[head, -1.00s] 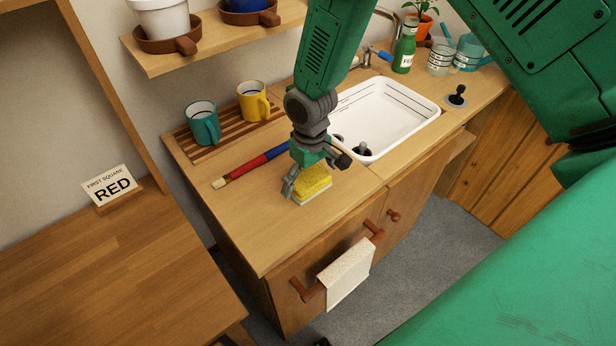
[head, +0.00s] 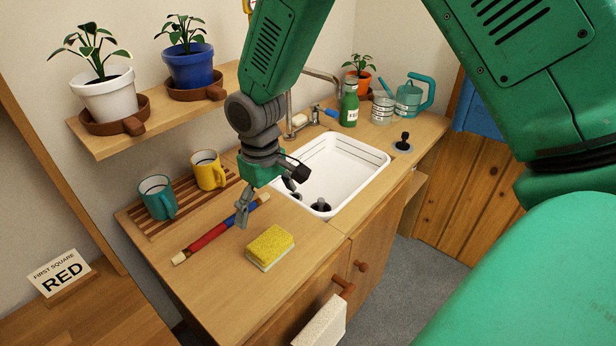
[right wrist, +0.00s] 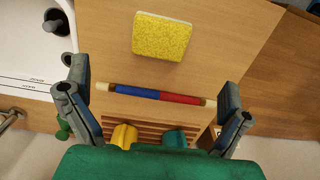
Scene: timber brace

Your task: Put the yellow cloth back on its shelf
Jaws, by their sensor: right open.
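I see no yellow cloth in these frames. A yellow sponge with a pale underside (head: 270,248) lies flat on the wooden counter; it also shows in the right wrist view (right wrist: 161,36). My right gripper (head: 267,202) is open and empty above the counter, behind the sponge and apart from it. Its spread fingers also show in the right wrist view (right wrist: 154,80). A cream cloth (head: 322,323) hangs over the cabinet's front rail. A wall shelf (head: 100,142) holds potted plants. My left gripper is out of view.
A red and blue rod (head: 208,237) lies below my gripper. A teal mug (head: 157,198) and a yellow mug (head: 207,170) stand on a slatted rack. A white sink (head: 350,165), green bottle (head: 349,106) and teal watering can (head: 410,97) are farther right. The counter's front is clear.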

